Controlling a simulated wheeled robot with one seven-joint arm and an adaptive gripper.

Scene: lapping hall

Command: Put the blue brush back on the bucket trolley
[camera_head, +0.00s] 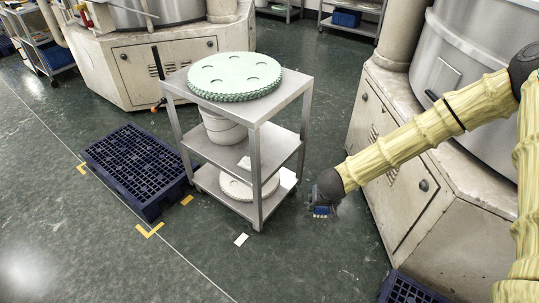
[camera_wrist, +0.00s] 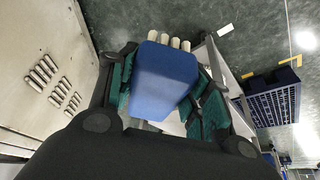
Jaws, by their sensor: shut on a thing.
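My gripper (camera_head: 326,197) is shut on the blue brush (camera_head: 321,211). In the wrist view, the gripper's dark green pads (camera_wrist: 163,92) clasp both sides of the blue brush (camera_wrist: 164,77), and its pale bristle tufts show at the far end. The brush is held in the air, apart from the trolley, just right of its lower part in the head view. The grey metal bucket trolley (camera_head: 256,184) has three shelves. A white bucket (camera_head: 222,128) stands on the middle shelf, partly hidden by the top. Part of the trolley frame (camera_wrist: 216,62) shows right of the brush in the wrist view.
A green toothed disc stack (camera_head: 235,76) covers most of the trolley top. White discs (camera_head: 245,185) lie on the bottom shelf. A dark blue pallet (camera_head: 137,166) lies left of the trolley. A beige machine cabinet (camera_head: 392,165) stands close to my gripper's right. Open floor lies in front.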

